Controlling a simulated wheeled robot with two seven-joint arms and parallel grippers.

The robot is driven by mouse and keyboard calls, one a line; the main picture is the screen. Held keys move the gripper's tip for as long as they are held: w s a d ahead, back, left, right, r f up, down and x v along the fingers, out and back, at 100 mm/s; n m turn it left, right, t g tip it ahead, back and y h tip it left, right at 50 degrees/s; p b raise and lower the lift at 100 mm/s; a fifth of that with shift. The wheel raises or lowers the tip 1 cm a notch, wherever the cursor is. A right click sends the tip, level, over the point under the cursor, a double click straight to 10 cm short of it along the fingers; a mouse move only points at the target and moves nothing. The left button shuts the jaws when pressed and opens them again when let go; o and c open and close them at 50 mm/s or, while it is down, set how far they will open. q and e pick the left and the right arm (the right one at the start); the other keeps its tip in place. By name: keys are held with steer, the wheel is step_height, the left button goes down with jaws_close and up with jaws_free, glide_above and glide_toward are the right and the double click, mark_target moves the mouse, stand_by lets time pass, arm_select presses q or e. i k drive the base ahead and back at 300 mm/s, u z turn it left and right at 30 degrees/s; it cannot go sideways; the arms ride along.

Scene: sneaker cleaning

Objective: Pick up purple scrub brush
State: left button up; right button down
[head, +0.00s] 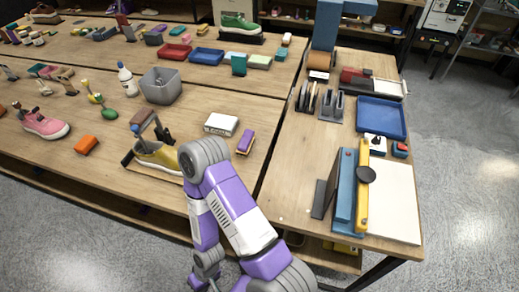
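The purple scrub brush (246,139) lies on the wooden table, just right of a white box (221,124) and close to the table's right edge. It has a purple top and a yellowish lower side. One of my arms, purple and white, rises from the bottom middle. Its grey elbow is left of and below the brush in the picture, and the arm bends back down. Nothing is seen touching the brush. I make out no gripper fingers of either hand.
A yellow-brown shoe (157,156) sits on a stand left of my arm. The right-hand table holds a blue tray (382,117) and a yellow level (362,190).

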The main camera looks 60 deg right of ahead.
mark_target(244, 147)
steer(key=k, duration=0.15)
steer(key=z, duration=3.1)
steer(key=k, duration=0.9)
steer(key=u, duration=1)
steer(key=i, duration=1)
steer(key=u, duration=0.05)
